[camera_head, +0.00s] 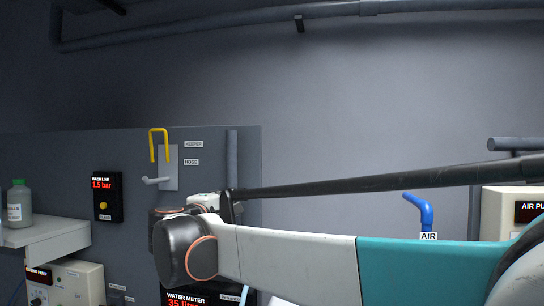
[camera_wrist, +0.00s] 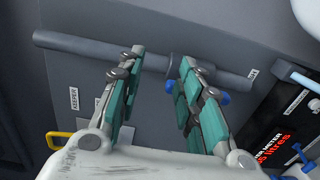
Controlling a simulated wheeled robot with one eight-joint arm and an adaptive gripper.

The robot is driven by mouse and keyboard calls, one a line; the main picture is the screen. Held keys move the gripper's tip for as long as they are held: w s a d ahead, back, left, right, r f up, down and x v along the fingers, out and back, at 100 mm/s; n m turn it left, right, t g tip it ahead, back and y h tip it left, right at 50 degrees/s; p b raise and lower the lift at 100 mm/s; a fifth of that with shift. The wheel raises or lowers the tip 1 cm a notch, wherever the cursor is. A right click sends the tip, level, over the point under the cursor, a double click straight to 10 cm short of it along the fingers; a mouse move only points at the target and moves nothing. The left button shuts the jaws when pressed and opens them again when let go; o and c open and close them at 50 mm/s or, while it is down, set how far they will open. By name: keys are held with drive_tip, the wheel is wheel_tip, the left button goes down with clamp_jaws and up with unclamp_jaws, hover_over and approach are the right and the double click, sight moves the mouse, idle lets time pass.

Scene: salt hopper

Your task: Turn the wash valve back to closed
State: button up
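In the wrist view, a blue valve handle (camera_wrist: 225,98) sits by a grey pipe (camera_wrist: 90,47) on the panel. Its two visible ends show on either side of my gripper's right finger, and the finger hides its middle. The handle looks roughly in line with the pipe. My gripper (camera_wrist: 160,60) is open, with a wide gap between its green-padded fingers, and nothing is clearly held. I cannot tell whether the right finger touches the handle. In the head view the grey pipe (camera_head: 232,157) runs upright, and my arm hides the handle and the fingertips.
The wash line display (camera_head: 107,197) reads 1.5 bar. A water meter (camera_wrist: 278,143) is below the pipe. Another blue handle (camera_head: 421,211), labelled AIR, stands right.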

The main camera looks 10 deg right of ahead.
drive_tip(key=v, duration=1)
drive_tip(key=shift+s, duration=0.4)
idle(0.4)
idle(0.4)
